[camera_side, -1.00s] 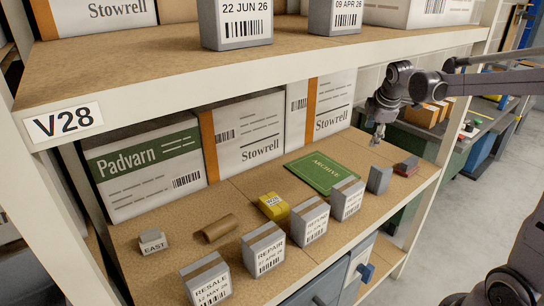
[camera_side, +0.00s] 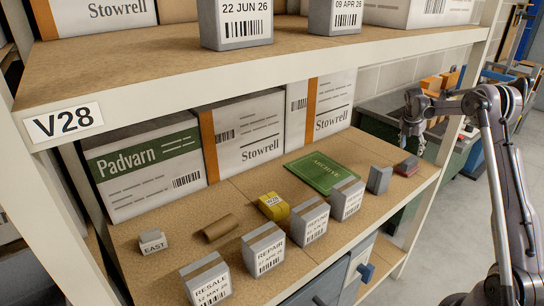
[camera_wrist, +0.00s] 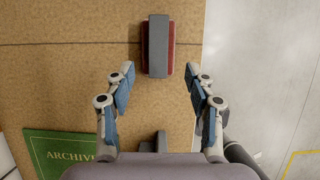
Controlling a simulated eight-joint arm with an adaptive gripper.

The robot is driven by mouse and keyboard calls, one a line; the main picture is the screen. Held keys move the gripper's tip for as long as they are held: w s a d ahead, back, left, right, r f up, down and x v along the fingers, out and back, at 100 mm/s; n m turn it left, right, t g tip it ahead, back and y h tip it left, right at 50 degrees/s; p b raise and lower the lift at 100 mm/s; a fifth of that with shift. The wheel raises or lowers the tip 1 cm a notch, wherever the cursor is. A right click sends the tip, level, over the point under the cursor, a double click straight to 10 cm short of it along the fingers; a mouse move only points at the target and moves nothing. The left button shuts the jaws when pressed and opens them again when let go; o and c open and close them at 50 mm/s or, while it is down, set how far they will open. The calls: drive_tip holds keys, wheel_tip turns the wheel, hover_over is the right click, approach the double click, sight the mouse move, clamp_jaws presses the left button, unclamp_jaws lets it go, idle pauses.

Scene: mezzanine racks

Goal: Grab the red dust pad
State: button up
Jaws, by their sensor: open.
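The red dust pad (camera_side: 406,166) lies on the lower shelf near its right end; it has a grey block on top of a red base. In the wrist view the pad (camera_wrist: 158,46) is upper centre, its grey top covering most of the red, which shows along its edges. My gripper (camera_side: 413,144) hangs above and slightly behind the pad in the side view. In the wrist view my gripper (camera_wrist: 159,74) is open and empty, its two fingers spread wide, with the pad ahead of and between the line of the fingertips.
A grey upright block (camera_side: 379,180) stands left of the pad. A green ARCHIVE folder (camera_side: 322,172) lies farther left. Several labelled grey boxes (camera_side: 346,199) line the shelf's front. A white rack post (camera_side: 447,150) stands to the right.

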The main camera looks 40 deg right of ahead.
sight(410, 160)
drive_tip(key=x, duration=0.8)
drive_tip(key=shift+w+d, duration=0.1)
drive_tip(key=shift+d, duration=0.15)
drive_tip(key=shift+d+f, duration=0.1)
drive_tip(key=shift+f, duration=0.15)
drive_tip(key=shift+f, duration=0.2)
idle(0.4)
clamp_jaws()
